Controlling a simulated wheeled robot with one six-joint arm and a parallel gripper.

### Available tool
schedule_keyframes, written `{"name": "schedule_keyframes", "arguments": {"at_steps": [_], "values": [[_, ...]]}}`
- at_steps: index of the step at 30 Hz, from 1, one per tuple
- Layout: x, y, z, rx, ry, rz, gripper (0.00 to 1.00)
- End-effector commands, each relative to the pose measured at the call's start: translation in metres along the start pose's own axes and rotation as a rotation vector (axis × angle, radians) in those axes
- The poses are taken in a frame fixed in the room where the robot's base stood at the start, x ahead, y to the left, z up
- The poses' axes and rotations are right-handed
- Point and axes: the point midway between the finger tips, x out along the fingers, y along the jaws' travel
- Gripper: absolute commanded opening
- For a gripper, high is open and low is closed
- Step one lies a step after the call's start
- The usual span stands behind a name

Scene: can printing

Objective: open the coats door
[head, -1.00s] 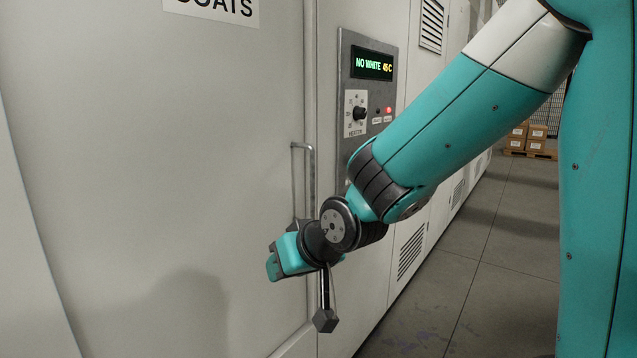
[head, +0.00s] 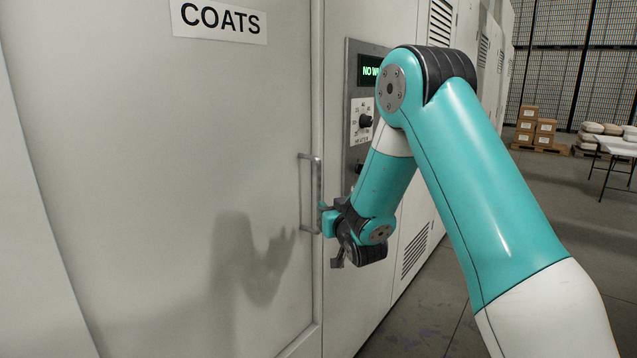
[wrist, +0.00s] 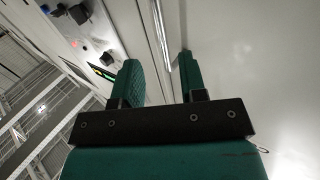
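The coats door (head: 200,150) is a large pale panel with a COATS sign (head: 219,20), and it looks shut. Its upright metal bar handle (head: 303,190) is near the door's right edge. My gripper (head: 324,219) is just right of the handle's lower part in the head view. In the wrist view my gripper (wrist: 161,68) has its two green fingers apart with nothing clasped. The bright handle (wrist: 163,40) shows there in the gap between the fingers. Whether a finger touches the handle I cannot tell.
A control panel (head: 354,160) with a display and a heater knob (head: 365,121) is right of the door, partly hidden by my arm. Cartons on a pallet (head: 538,130) and a white table (head: 618,147) stand far back right. Open floor lies at right.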

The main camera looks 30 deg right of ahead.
Motion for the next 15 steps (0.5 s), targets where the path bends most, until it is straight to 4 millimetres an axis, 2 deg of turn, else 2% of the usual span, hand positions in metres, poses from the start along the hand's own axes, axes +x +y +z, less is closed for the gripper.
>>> {"name": "schedule_keyframes", "arguments": {"at_steps": [1,9,15], "values": [[0.013,0.001,-0.006,0.001,0.0,0.001,0.39],[0.071,0.0,-0.003,0.0,0.001,-0.001,0.39],[0.096,0.0,-0.001,0.0,0.0,-0.001,0.39]]}}
